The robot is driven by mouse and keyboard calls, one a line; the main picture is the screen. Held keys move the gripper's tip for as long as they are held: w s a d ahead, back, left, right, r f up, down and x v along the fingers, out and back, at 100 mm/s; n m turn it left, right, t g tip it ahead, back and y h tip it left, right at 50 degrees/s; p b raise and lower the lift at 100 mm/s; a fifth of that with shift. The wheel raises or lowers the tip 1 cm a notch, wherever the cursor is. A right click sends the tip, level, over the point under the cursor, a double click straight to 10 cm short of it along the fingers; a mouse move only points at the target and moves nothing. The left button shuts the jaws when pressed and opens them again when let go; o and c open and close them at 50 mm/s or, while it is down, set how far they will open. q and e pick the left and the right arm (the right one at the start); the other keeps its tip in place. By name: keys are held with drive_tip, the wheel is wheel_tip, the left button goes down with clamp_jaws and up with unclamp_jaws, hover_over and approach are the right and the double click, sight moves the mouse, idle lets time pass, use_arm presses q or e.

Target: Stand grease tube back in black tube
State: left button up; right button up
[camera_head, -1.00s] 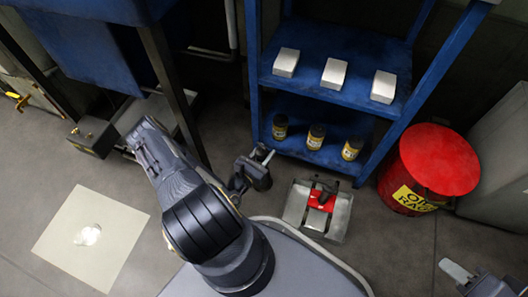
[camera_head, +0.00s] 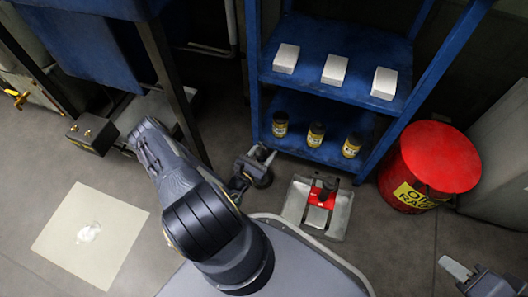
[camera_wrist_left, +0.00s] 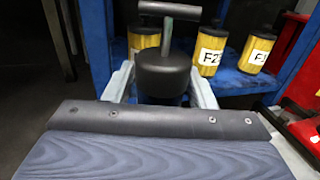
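My left gripper (camera_head: 259,154) is low over the floor in front of the blue shelf. In the left wrist view its two pale fingers (camera_wrist_left: 165,85) press on both sides of a black cylinder with a grey rod and T-handle, which I take for the grease tube (camera_wrist_left: 163,73). Its lower part is hidden by the gripper body. To the right, in the head view, a small black tube (camera_head: 328,184) stands at a red block on a metal tray (camera_head: 338,215), apart from the gripper. My right gripper (camera_head: 458,268) is at the lower right edge, partly cut off.
The blue shelf (camera_head: 365,49) holds several white boxes above and yellow-black cans (camera_head: 316,135) below, close beyond the left gripper. A red bin (camera_head: 440,160) stands right of the tray. A pale sheet (camera_head: 70,250) lies on open floor at left.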

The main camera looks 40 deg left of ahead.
use_arm(q)
drive_tip(key=shift+o, duration=0.8)
